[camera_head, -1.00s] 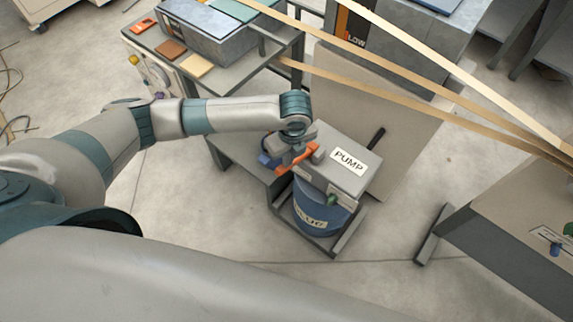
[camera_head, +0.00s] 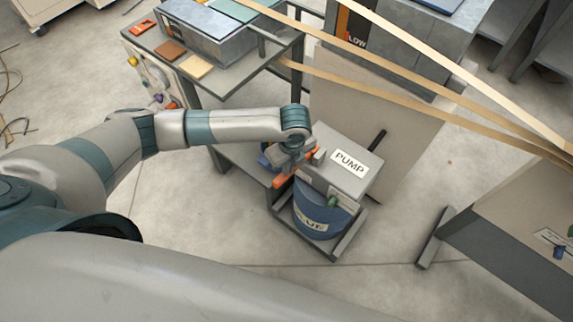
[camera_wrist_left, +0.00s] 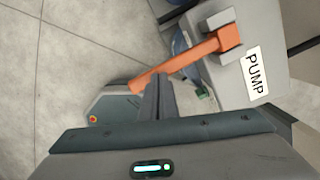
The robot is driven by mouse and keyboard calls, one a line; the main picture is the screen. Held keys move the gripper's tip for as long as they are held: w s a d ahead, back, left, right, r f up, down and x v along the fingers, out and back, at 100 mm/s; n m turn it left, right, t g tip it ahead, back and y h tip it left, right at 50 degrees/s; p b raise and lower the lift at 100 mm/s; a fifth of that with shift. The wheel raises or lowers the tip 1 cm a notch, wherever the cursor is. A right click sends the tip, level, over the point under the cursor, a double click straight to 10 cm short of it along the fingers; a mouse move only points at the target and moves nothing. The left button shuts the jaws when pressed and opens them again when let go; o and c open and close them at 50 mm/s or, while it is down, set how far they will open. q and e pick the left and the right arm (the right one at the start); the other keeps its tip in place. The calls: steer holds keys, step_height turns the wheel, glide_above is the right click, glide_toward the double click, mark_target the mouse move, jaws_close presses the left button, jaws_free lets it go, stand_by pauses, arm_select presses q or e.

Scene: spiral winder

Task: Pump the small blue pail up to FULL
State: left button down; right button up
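A small blue pail (camera_head: 264,161) shows only as a sliver on the left of the pump, mostly hidden by my wrist; its fill level cannot be seen. The grey pump box labelled PUMP (camera_head: 367,178) sits on top of a blue drum (camera_head: 311,217) with a partly visible label. An orange lever (camera_head: 281,183) crosses the pump's near-left side; it also shows in the left wrist view (camera_wrist_left: 190,57). My left gripper (camera_wrist_left: 156,84) has its fingers close together at the lever and appears shut on it. My right gripper is not in view.
A table (camera_head: 240,72) with a grey block and coloured tiles stands behind the pump. A beige panel (camera_head: 405,140) stands behind and right of it. Pale strips (camera_head: 400,80) stretch across the upper right. A dark-legged machine (camera_head: 500,240) stands at the right, with open floor between.

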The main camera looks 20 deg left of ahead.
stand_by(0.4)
arm_select(q)
steer(key=s+d+p, duration=0.1)
steer(key=s+d+r+p, duration=0.1)
steer(key=p, duration=0.1)
steer(key=shift+d, duration=0.25)
stand_by(0.3)
step_height(320, 180, up, 17)
steer(key=s+d+b, duration=0.1)
steer(key=b, duration=0.1)
steer(key=shift+d+r, duration=0.15)
stand_by(0.3)
steer(key=shift+d, duration=0.1)
